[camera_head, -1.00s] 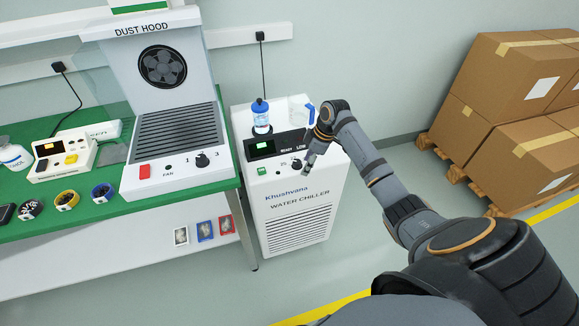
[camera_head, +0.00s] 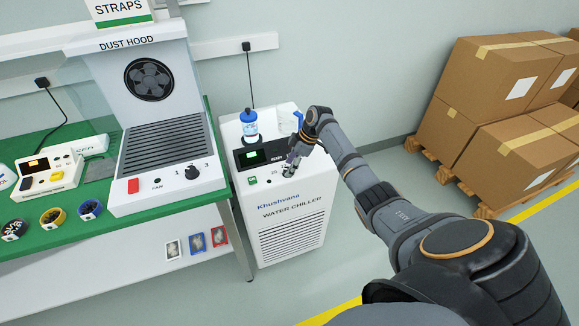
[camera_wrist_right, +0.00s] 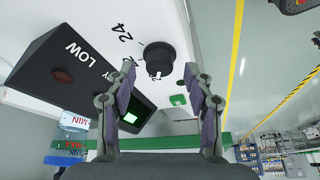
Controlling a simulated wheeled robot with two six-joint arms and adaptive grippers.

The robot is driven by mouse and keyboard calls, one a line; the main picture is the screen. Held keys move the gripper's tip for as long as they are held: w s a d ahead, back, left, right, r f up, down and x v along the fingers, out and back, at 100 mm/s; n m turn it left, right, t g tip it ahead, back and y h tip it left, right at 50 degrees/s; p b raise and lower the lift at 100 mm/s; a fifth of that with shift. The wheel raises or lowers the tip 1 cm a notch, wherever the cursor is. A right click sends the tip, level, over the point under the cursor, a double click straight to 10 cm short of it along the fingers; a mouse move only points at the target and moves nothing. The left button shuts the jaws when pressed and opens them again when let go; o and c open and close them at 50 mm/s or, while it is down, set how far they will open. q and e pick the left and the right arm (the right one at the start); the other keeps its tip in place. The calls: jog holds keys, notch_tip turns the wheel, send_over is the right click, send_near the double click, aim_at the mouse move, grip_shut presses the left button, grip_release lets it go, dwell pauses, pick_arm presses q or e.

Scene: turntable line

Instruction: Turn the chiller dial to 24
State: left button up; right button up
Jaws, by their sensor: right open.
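The white water chiller (camera_head: 290,215) stands on the floor beside the green bench. Its black dial (camera_wrist_right: 158,56) shows in the right wrist view, with a printed 24 (camera_wrist_right: 122,32) to its upper left and another partly hidden number just below it. I cannot make out where the dial points. My right gripper (camera_wrist_right: 160,68) is open, its two fingers spread on either side of the dial's near edge, with no clear contact. In the head view my right gripper (camera_head: 290,168) is at the chiller's front panel and hides the dial. My left gripper is out of view.
A green-lit display (camera_head: 252,155) and a green switch (camera_head: 252,181) sit near the dial. A blue-capped bottle (camera_head: 250,127) stands on the chiller. The dust hood (camera_head: 150,90) with its own knob is on the bench at left. Boxes (camera_head: 490,90) on a pallet stand at right.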

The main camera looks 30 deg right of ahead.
jog(key=shift+w+a+f, duration=0.15)
jog(key=shift+f, duration=0.4)
jog(key=shift+c, duration=0.4)
